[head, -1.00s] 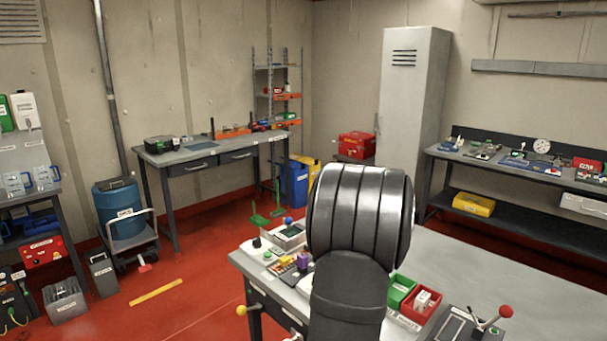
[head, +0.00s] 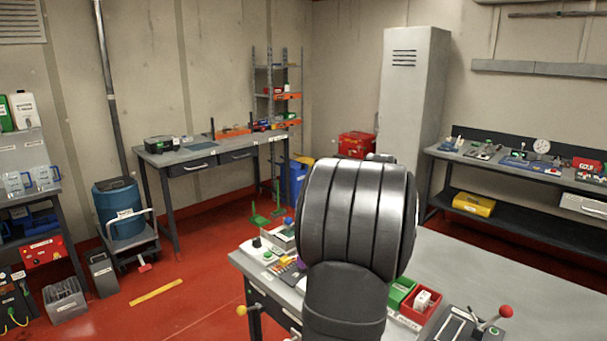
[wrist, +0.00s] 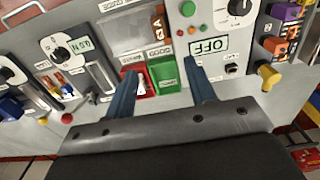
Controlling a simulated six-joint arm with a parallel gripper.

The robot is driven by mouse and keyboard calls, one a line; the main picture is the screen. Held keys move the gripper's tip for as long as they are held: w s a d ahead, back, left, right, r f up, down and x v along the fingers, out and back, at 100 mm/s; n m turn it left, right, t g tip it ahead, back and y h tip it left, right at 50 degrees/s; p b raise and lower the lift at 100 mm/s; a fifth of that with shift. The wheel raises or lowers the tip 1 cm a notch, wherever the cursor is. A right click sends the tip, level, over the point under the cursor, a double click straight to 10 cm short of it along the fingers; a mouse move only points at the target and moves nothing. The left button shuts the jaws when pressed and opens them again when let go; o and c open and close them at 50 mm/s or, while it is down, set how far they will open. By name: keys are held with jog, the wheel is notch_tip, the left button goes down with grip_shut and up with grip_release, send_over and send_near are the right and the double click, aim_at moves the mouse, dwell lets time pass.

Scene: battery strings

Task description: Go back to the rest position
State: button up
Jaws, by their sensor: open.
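My gripper (wrist: 160,67) shows in the wrist view as two blue fingers, spread apart with nothing between them. It hangs above the workbench. Beyond the fingertips are a green bin (wrist: 165,72) and a red bin (wrist: 143,86) side by side, with a panel labelled OFF to their right. In the head view my dark arm covers the middle of the bench and hides the gripper. The green bin (head: 400,292) and red bin (head: 421,306) show to the right of the arm.
The grey workbench (head: 500,279) is bare at its right rear. A lever with a red knob (head: 505,311) stands at its front right. In the wrist view, a yellow knob (wrist: 268,76) and a purple block (wrist: 284,11) are at the right. A locker (head: 412,95) stands behind.

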notch_tip(320, 180, down, 17)
jog(key=shift+f, duration=0.2)
jog(key=shift+s, duration=0.1)
dwell(0.3)
jog(key=shift+r, duration=0.15)
notch_tip(320, 180, up, 17)
dwell(0.7)
jog(key=shift+r, duration=0.1)
